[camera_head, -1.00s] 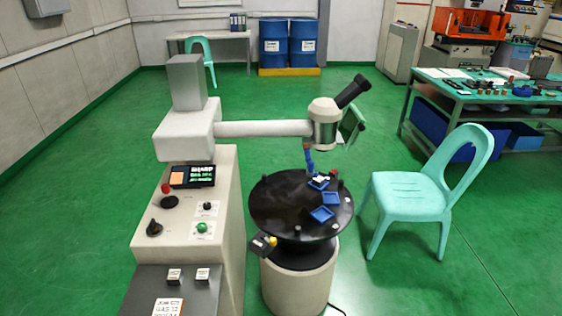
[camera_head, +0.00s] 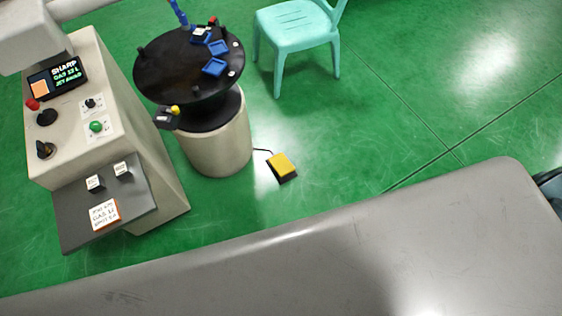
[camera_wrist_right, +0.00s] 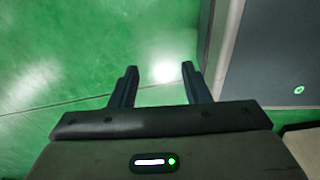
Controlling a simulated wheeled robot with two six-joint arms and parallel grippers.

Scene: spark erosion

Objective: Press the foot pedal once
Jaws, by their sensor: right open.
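The foot pedal (camera_head: 283,166) is a yellow plate on a dark base. It lies on the green floor in the head view, just right of the round cream pedestal (camera_head: 219,146), with a dark cable running from it towards that pedestal. My right gripper (camera_wrist_right: 159,68) shows only in the right wrist view. Its two dark fingers are apart with nothing between them, over green floor. The pedal is not visible in that wrist view. My left gripper is in neither current view.
A black round table (camera_head: 175,78) on the pedestal carries blue trays (camera_head: 214,67). A cream control console (camera_head: 130,150) stands at left, a turquoise chair (camera_head: 297,27) at the top. Floor right of the pedal is clear. A grey panel (camera_wrist_right: 275,65) stands right of the right gripper.

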